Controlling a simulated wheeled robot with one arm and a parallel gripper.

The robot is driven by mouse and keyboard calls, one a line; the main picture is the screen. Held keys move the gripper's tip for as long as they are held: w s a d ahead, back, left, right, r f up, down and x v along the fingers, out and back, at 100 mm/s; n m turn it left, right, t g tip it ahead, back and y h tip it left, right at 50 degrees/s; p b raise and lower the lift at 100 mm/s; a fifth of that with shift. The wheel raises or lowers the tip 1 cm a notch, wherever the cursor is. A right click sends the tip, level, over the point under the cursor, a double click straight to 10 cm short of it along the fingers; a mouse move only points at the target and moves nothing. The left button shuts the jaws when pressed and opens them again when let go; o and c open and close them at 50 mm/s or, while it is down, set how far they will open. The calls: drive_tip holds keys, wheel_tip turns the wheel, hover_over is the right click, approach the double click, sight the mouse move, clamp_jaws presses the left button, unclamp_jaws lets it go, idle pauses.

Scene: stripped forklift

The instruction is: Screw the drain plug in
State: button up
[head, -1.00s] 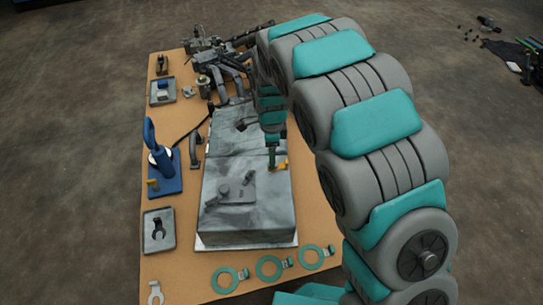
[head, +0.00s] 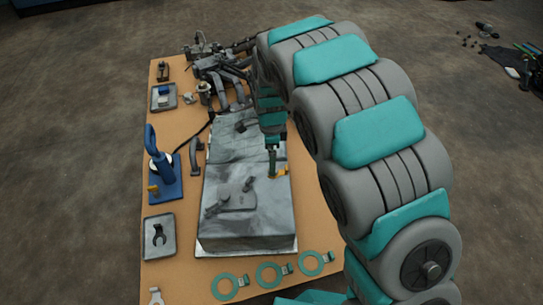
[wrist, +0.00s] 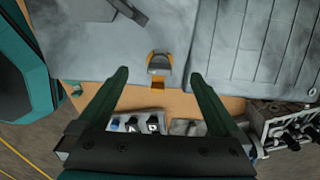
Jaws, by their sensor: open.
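The grey metal housing (head: 247,225) lies on the board, with a raised plate and small knobs on its top. A small orange-yellow fitting (head: 281,172) sits at its right side. In the wrist view the fitting (wrist: 159,66) shows an orange bracket around a grey rounded piece, at the edge of the housing. I cannot tell whether the grey piece is the drain plug. My gripper (wrist: 158,78) is open and empty, its green fingers on either side of the fitting and apart from it. In the head view my gripper (head: 272,173) is just left of the fitting.
A blue stand (head: 165,178) and a grey tray (head: 159,237) with a fork-shaped part are at the left. Green rings (head: 270,274) lie along the front edge. Dark pipes and machine parts (head: 220,75) crowd the back. The board (head: 320,215) is bare right of the housing.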

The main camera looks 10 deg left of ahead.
drive_tip(key=shift+r, duration=0.1)
wheel_tip(320, 180, up, 8)
drive_tip(key=shift+p, duration=0.4)
drive_tip(key=shift+f, duration=0.2)
drive_tip(key=s+d+r+n+p, duration=0.25)
drive_tip(key=s+d+r, duration=0.35)
drive_tip(key=d, duration=0.3)
drive_tip(key=s+d+r+n+p, duration=0.2)
drive_tip(key=s+d+r+n, duration=0.2)
drive_tip(key=s+d+r, duration=0.3)
drive_tip(key=s+d+r+n+p, duration=0.1)
drive_tip(key=s+d+n, duration=0.2)
drive_tip(key=s, duration=0.3)
drive_tip(key=s+d+r+n+g+p, duration=0.1)
drive_tip(key=s+d+r+n+p, duration=0.1)
drive_tip(key=s, duration=0.5)
drive_tip(key=s+d+r+n+p, duration=0.1)
drive_tip(key=s+d+n, duration=0.2)
drive_tip(key=s, duration=0.3)
drive_tip(key=shift+s+d+r+n+g, duration=0.35)
drive_tip(key=shift+d+g, duration=0.05)
drive_tip(key=shift+d, duration=0.45)
